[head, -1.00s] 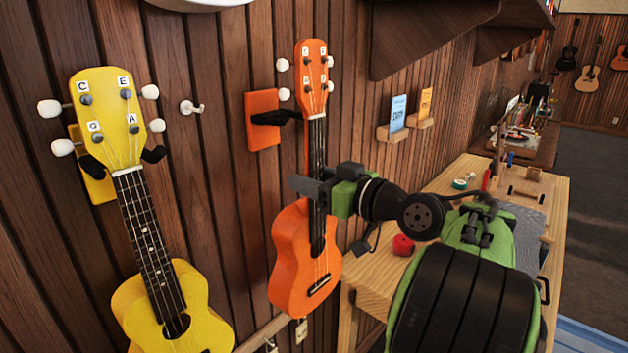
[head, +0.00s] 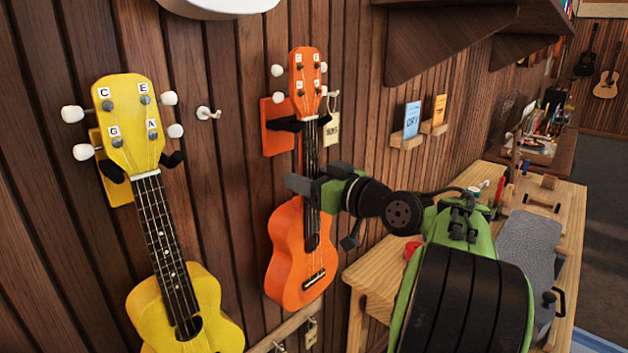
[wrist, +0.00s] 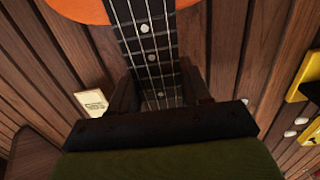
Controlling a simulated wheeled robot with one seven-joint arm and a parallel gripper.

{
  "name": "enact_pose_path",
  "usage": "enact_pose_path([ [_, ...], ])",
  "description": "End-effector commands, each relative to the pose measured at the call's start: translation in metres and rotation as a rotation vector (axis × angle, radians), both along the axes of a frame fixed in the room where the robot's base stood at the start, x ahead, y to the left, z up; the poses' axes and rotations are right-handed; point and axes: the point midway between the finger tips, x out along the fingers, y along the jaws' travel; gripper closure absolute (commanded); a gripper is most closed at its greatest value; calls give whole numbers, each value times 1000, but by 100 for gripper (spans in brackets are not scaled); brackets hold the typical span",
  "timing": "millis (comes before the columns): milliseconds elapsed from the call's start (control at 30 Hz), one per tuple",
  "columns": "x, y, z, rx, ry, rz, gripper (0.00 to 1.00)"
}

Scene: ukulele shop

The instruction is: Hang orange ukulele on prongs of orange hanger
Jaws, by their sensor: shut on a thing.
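The orange ukulele (head: 295,262) is upright in front of the wall in the head view, headstock up. My gripper (head: 308,190) is shut on its neck, between the body and the hanger. The neck and part of the body also show in the wrist view (wrist: 147,45), with a finger on each side of the neck. The orange hanger's plate (head: 275,138) is on the wall behind the headstock. Its dark prongs (head: 286,124) show on both sides of the neck, just under the headstock. Whether the headstock rests on them, I cannot tell.
A yellow ukulele (head: 205,318) hangs to the left on a yellow hanger (head: 120,190). A bare white hook (head: 208,113) sits between the hangers. A paper tag (head: 333,124) is just right of the headstock. A wooden workbench (head: 370,275) stands to the right.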

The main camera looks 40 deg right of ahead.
Motion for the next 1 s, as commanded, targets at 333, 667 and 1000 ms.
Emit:
enact_pose_path([
  [333,8,1,1,-1,-2,0,100],
  [667,8,1,-2,-1,-2,0,100],
  [1000,7,1,-12,-2,-2,1,100],
])
